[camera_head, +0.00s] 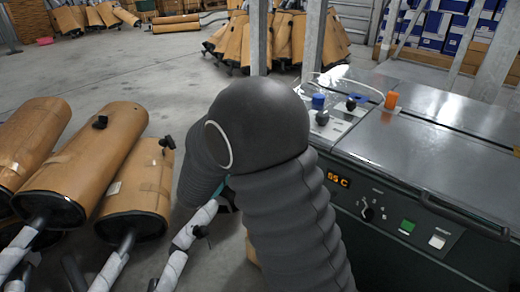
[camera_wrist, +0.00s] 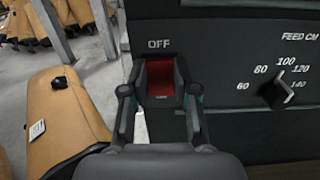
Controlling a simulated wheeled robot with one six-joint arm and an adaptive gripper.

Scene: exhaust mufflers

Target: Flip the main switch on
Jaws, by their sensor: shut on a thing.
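The main switch is a red rocker (camera_wrist: 160,78) in a black housing on the dark machine front, in the wrist view. The word OFF is printed above it. My gripper (camera_wrist: 159,92) has one finger on each side of the switch housing and is shut on it. The lower part of the switch is hidden behind my gripper. In the head view the switch and the fingers are hidden behind my grey arm.
The machine (camera_head: 430,130) has a 65 C display (camera_head: 338,179), a dial, a green button (camera_head: 407,226) and a white button (camera_head: 437,242). A dial (camera_wrist: 280,92) sits right of the switch. Wrapped mufflers (camera_head: 85,165) and pipes lie close on the left.

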